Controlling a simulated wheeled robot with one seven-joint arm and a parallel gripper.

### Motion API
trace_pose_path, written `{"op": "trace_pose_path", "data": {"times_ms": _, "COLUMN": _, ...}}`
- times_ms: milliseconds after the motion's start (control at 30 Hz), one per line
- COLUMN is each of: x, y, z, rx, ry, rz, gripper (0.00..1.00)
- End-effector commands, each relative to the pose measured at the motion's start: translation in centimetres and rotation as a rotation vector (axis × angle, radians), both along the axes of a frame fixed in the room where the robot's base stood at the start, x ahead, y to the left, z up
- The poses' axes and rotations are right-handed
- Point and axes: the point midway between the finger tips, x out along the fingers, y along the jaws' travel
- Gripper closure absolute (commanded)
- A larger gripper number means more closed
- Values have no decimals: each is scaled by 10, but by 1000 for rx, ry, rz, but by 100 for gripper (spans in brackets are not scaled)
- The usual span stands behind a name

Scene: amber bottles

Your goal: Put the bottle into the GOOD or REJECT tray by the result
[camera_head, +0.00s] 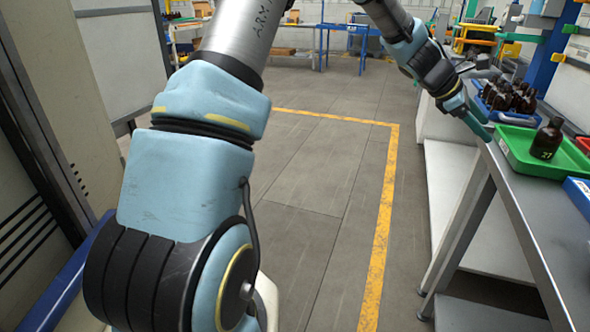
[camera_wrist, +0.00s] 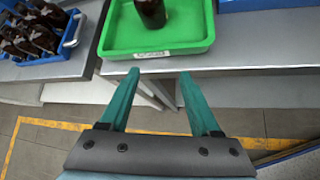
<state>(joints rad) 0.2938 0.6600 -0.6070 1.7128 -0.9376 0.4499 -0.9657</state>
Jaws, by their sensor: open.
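An amber bottle (camera_head: 546,139) with a dark cap and pale markings stands upright in the green tray (camera_head: 511,158) on the bench at the right. In the wrist view the bottle (camera_wrist: 151,12) shows only its lower part, and the green tray (camera_wrist: 186,46) has a white label on its near side, too small to read. My gripper (camera_wrist: 158,72) is open and empty, its teal fingers pointing toward the tray's near edge. In the head view it is beside the bench's left edge, apart from the bottle. A red tray (camera_head: 584,144) shows partly at the right edge.
A blue crate (camera_head: 513,118) of several amber bottles stands behind the green tray; it also shows in the wrist view (camera_wrist: 72,40). A blue object (camera_head: 578,190) lies at the right, cut off by the frame. The metal bench top (camera_head: 550,222) is clear nearer me.

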Motion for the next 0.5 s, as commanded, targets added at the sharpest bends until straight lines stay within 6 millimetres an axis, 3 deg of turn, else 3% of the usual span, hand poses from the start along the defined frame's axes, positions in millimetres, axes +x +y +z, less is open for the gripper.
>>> {"op": "trace_pose_path", "data": {"times_ms": 33, "x": 6, "y": 46, "z": -15, "rx": 94, "ry": -130, "rz": -58, "gripper": 36}}
{"op": "trace_pose_path", "data": {"times_ms": 167, "x": 14, "y": 170, "z": -46, "rx": 336, "ry": -415, "rz": -259, "gripper": 36}}
{"op": "trace_pose_path", "data": {"times_ms": 200, "x": 13, "y": 208, "z": -52, "rx": 407, "ry": -480, "rz": -325, "gripper": 36}}
{"op": "trace_pose_path", "data": {"times_ms": 267, "x": 7, "y": 267, "z": -59, "rx": 508, "ry": -560, "rz": -429, "gripper": 36}}
{"op": "trace_pose_path", "data": {"times_ms": 300, "x": 0, "y": 304, "z": -62, "rx": 570, "ry": -601, "rz": -501, "gripper": 36}}
{"op": "trace_pose_path", "data": {"times_ms": 400, "x": -24, "y": 387, "z": -67, "rx": 695, "ry": -672, "rz": -677, "gripper": 36}}
{"op": "trace_pose_path", "data": {"times_ms": 500, "x": -54, "y": 448, "z": -70, "rx": 770, "ry": -702, "rz": -830, "gripper": 36}}
